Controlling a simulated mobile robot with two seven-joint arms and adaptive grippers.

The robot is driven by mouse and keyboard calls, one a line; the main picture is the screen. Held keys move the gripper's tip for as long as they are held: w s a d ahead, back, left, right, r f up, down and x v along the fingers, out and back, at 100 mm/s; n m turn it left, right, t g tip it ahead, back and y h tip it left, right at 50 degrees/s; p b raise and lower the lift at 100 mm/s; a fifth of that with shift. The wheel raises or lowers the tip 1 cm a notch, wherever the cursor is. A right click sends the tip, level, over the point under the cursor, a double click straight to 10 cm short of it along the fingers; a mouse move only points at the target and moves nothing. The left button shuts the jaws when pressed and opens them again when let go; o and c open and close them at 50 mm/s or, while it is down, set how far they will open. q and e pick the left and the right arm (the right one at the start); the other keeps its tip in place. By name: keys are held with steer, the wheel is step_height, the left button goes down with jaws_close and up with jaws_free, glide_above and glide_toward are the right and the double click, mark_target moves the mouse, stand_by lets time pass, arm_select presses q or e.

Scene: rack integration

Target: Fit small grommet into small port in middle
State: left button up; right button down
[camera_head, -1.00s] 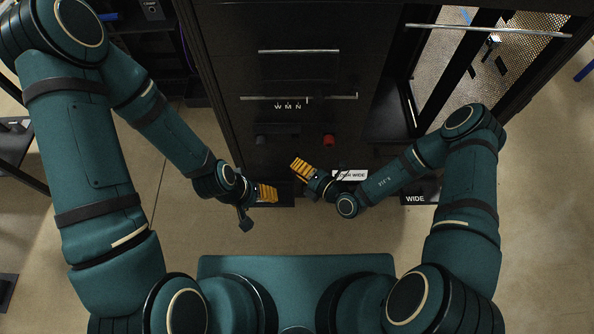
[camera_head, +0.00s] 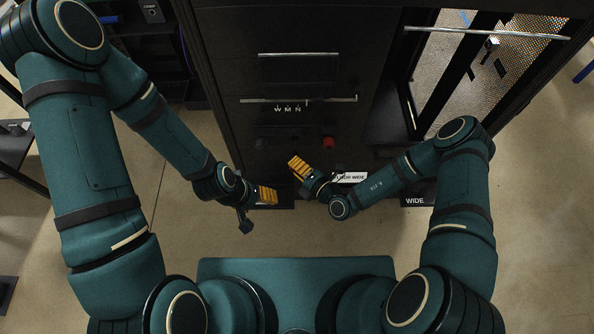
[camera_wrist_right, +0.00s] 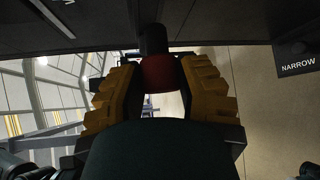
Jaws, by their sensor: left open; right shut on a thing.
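My right gripper (camera_head: 296,163) is at the front of the dark rack (camera_head: 225,60), below the letters W M N. In the right wrist view its yellow fingers (camera_wrist_right: 160,76) are shut on a red piece (camera_wrist_right: 157,72), perhaps the grommet. A dark cylinder (camera_wrist_right: 153,38) lies straight beyond the red piece; I cannot tell if they are one part or only touch. The held piece is hidden in the head view. My left gripper (camera_head: 268,195) is open, lower and to the left. The middle port cannot be made out.
A red knob-like part (camera_head: 328,143) sits on the rack front, right of my right gripper. A label plate reading WIDE (camera_head: 416,200) lies at the right, and a NARROW plate (camera_wrist_right: 297,63) shows in the right wrist view. Bars cross the rack front. The floor in front is clear.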

mark_target(297, 155)
steer(key=shift+w+b, duration=0.4)
steer(key=shift+w, duration=1.45)
steer(key=shift+p, duration=0.5)
stand_by(0.4)
steer(key=shift+w+b, duration=0.65)
steer(key=shift+w, duration=1.4)
steer(key=c, duration=0.6)
jaws_free()
steer(key=shift+d, duration=0.1)
steer(key=v, duration=1.2)
